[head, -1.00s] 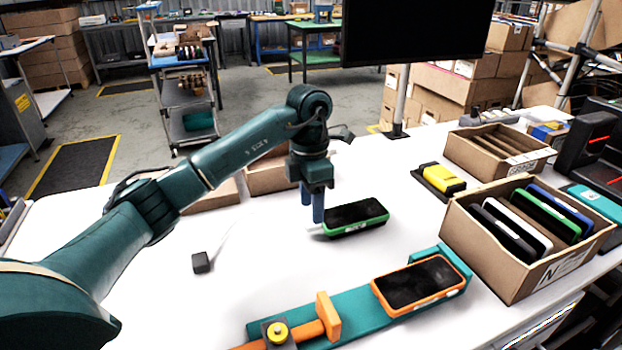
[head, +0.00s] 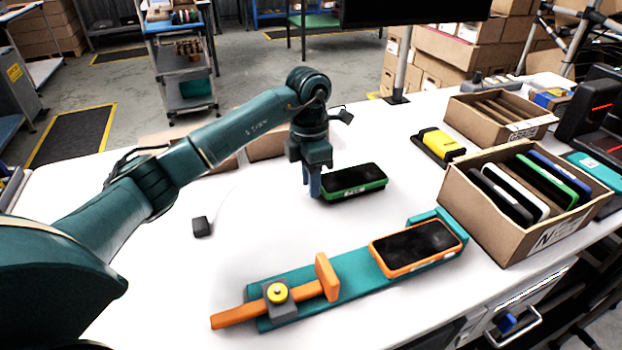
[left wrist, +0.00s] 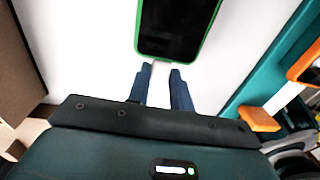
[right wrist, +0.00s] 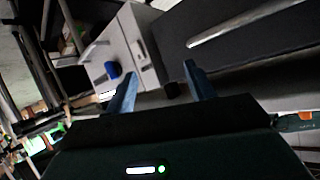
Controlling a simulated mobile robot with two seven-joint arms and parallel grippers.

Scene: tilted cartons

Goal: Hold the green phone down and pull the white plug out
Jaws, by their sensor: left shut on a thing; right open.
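The green phone (head: 354,182) lies flat on the white table, its dark screen up. The left wrist view shows it just beyond my left fingertips (left wrist: 176,28). My left gripper (head: 314,192) points down at the phone's left end, close to the table. It is shut on the white plug (left wrist: 157,66), a small pale piece at the phone's end, mostly hidden by the fingers. A thin white cable (head: 226,192) shows faintly on the table. My right gripper (right wrist: 160,82) is open and empty, away from the phone and outside the head view.
A small dark block (head: 201,227) lies left of the phone. In front is a teal holder (head: 355,283) with an orange phone (head: 414,248) and an orange clamp (head: 327,277). A yellow device (head: 440,143) and cartons, one full of phones (head: 486,227), stand right.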

